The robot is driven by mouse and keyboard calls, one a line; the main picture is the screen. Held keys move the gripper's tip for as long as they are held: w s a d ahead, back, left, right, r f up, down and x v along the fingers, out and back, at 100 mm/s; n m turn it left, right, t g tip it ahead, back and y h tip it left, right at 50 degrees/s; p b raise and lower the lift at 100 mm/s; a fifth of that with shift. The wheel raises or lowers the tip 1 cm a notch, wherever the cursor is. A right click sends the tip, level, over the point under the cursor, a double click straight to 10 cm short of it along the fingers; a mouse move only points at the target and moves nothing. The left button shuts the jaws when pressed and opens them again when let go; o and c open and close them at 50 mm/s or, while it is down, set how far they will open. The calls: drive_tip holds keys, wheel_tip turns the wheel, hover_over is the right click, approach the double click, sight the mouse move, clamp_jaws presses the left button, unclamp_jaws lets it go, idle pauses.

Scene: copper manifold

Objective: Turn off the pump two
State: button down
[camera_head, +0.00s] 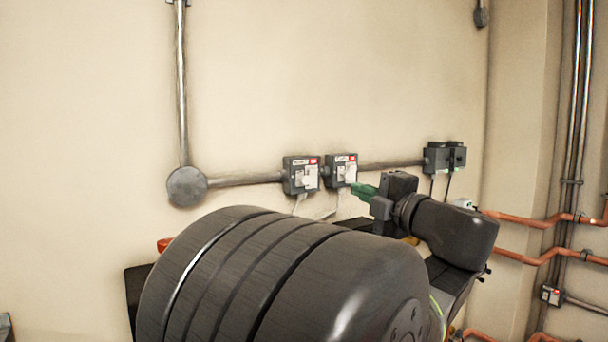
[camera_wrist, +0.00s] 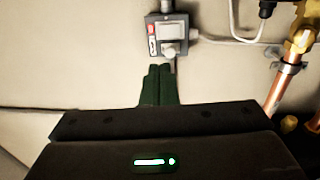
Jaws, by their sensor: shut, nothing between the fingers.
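Two grey switch boxes with white faces and red marks hang side by side on the wall: the left switch box (camera_head: 301,175) and the right switch box (camera_head: 341,170). Their labels are too small to read, so I cannot tell which is pump two. My gripper (camera_head: 356,188) has green fingers, shut and empty, with the tips close to the lower right of the right box. In the wrist view my gripper (camera_wrist: 160,68) points at one switch box (camera_wrist: 155,31), just short of its pale knob (camera_wrist: 170,49). I cannot tell whether they touch.
A metal conduit (camera_head: 245,179) runs along the wall to a round junction box (camera_head: 187,187). A double grey socket (camera_head: 444,158) with black cables is on the right. Copper pipes (camera_head: 530,222) run at the far right. My own arm hides the lower middle.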

sight(310, 168)
idle(0.4)
drive_tip(key=p+x, duration=0.2)
drive_tip(key=x, duration=1.2)
drive_tip(key=shift+d+p, duration=0.1)
drive_tip(key=shift+p, duration=0.25)
drive_tip(key=shift+w+r, duration=0.15)
drive_tip(key=shift+w, duration=0.05)
drive_tip(key=shift+s, duration=0.1)
